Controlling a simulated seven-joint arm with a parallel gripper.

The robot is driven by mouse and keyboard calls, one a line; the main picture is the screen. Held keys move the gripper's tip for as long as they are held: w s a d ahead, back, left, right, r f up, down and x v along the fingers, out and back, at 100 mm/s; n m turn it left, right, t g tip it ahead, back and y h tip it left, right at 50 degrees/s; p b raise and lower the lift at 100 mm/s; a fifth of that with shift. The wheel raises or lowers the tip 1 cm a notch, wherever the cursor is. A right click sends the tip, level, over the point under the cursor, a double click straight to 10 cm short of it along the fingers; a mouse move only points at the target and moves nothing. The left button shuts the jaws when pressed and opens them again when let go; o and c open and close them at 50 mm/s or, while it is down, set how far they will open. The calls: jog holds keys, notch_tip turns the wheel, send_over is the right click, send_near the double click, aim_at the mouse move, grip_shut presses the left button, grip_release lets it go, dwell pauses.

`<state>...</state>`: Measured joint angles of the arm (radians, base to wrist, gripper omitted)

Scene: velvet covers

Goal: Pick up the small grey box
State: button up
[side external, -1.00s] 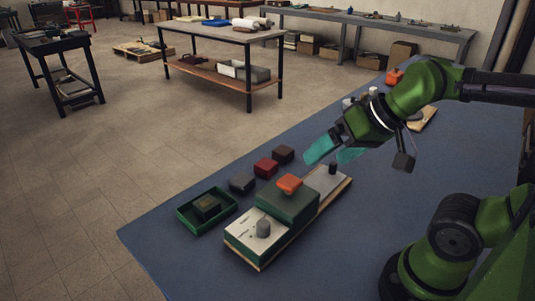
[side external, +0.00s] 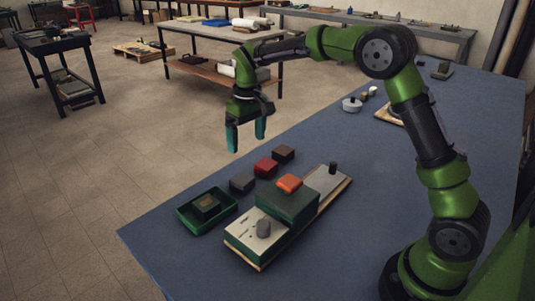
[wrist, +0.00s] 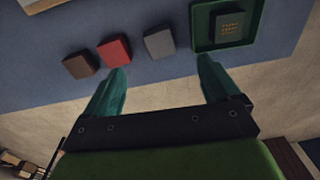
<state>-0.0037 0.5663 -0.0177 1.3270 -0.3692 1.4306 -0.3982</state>
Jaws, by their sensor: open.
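The small grey box (side external: 242,182) sits on the blue table between the green tray and the red box. In the wrist view the grey box (wrist: 159,42) lies ahead of the gap between my fingers, nearer the top of the picture. My gripper (side external: 246,144) points down above the table's far edge, higher than the boxes and behind them. Its teal fingers (wrist: 162,83) are apart with nothing between them.
A red box (side external: 266,168) and a dark brown box (side external: 284,154) stand in line with the grey one. A green tray (side external: 184,219) holds a dark box. A board (side external: 243,244) bears a green block with an orange piece on top.

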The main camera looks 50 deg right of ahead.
jog(key=w+n, duration=0.1)
jog(key=w, duration=0.2)
send_over(242, 178)
jog(key=shift+n, duration=0.3)
jog(key=f, duration=1)
jog(key=shift+w+d+f, duration=0.1)
jog(key=shift+d+f, duration=0.1)
jog(key=shift+d, duration=0.05)
jog(key=shift+a+f, duration=0.15)
jog(key=shift+f, duration=1.2)
jog(key=shift+a+f, duration=0.1)
jog(key=shift+f, duration=1.25)
jog(key=shift+c, duration=0.4)
jog(key=c, duration=1)
